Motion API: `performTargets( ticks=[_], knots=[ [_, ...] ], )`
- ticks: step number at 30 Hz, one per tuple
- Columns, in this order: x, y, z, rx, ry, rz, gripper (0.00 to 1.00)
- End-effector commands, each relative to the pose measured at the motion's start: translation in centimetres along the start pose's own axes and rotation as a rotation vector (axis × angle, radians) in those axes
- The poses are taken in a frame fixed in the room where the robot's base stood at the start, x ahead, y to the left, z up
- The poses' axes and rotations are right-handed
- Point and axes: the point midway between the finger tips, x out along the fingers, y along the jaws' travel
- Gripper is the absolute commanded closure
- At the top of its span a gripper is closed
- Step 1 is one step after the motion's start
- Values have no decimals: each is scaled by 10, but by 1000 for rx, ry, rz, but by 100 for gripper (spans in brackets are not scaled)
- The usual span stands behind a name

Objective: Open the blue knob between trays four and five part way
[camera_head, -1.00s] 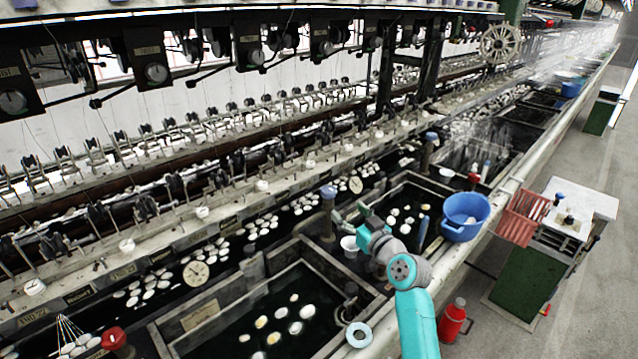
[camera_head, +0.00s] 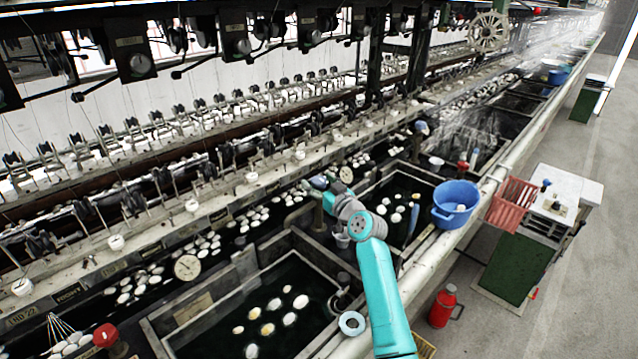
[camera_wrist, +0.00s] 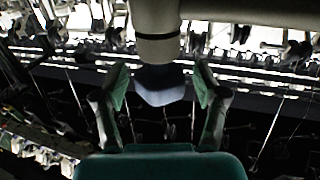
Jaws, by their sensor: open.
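The blue knob (camera_head: 319,183) caps a post between two basins, the near basin (camera_head: 205,328) and the farther basin (camera_head: 437,181). In the head view my gripper (camera_head: 312,187) is at the knob and partly covers it. In the wrist view the blue knob (camera_wrist: 161,86) sits at the end of a pale post with a dark band. It lies between the two green-padded fingers of my gripper (camera_wrist: 160,88), with a gap on each side. The gripper is open and holds nothing. No tray numbers are readable.
A blue bucket (camera_head: 455,205) stands on the basin edge at right. A red knob (camera_head: 105,335) is at lower left, and another blue knob (camera_head: 421,127) is farther back.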

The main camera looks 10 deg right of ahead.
Motion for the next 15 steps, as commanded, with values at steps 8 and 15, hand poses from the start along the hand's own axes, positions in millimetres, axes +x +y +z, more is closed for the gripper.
performTargets(
  ticks=[8, 15],
  knots=[
    [0, 0, 0, 0, 0, 0, 41],
    [0, 0, 0, 0, 0, 0, 90]
  ],
)
